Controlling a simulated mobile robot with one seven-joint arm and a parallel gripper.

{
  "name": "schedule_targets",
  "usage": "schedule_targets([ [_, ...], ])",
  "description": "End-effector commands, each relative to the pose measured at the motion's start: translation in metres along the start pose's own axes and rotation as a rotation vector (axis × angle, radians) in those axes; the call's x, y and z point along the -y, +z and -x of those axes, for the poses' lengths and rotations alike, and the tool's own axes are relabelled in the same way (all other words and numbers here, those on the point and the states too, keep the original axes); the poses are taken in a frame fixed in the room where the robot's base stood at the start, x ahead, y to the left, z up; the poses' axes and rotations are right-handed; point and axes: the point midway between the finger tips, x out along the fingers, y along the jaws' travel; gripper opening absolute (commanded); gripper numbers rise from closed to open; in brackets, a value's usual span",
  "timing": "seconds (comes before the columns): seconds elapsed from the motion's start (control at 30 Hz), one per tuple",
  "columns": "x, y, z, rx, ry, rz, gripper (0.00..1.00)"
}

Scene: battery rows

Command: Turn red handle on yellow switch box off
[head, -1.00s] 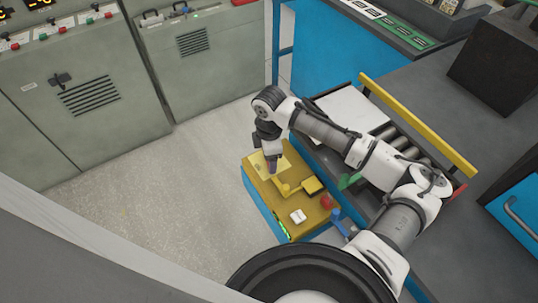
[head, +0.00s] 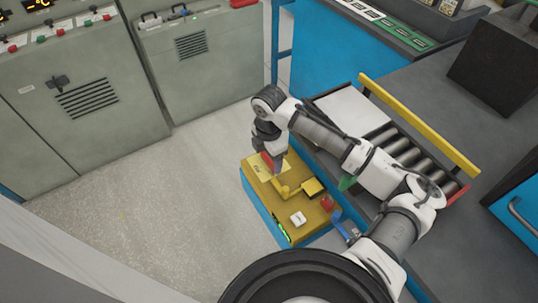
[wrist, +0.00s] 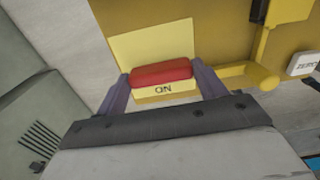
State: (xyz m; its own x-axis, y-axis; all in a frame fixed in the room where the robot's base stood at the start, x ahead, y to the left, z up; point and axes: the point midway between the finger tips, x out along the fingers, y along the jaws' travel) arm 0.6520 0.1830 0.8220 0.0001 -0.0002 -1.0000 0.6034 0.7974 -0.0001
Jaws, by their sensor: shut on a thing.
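The yellow switch box (head: 313,215) sits low on a blue base beside the roller bench. Its red handle (wrist: 160,73) shows in the wrist view in front of a pale yellow plate (wrist: 140,45), with an upside-down ON label (wrist: 163,90) just below it. My gripper (wrist: 161,86) has one purple finger on each side of the red handle and is shut on it. In the head view my gripper (head: 276,169) reaches down to the far end of the box, where the red handle (head: 267,159) partly shows. The fingers' contact is partly hidden there.
On the box are a yellow lever (head: 284,191), a yellow square block (head: 312,187), a white ZERO button (head: 298,218) and a red knob (head: 327,202). The roller bench (head: 400,155) stands close on the right. Grey cabinets (head: 190,75) stand behind; the floor (head: 150,200) left is clear.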

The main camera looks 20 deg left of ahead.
Motion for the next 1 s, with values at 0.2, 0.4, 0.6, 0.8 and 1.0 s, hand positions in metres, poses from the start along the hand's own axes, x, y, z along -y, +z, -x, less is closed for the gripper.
schedule_targets([
  [0.2, 0.0, 0.001, 0.0, 0.002, -0.001, 0.002, 0.78],
  [0.4, 0.0, 0.0, 0.0, 0.001, -0.001, 0.001, 0.92],
  [0.6, 0.0, 0.0, 0.001, 0.0, 0.0, 0.0, 0.92],
  [0.8, -0.001, 0.0, 0.02, 0.001, 0.003, 0.001, 0.92],
  [1.0, -0.001, 0.0, 0.066, 0.003, 0.004, 0.001, 0.92],
])
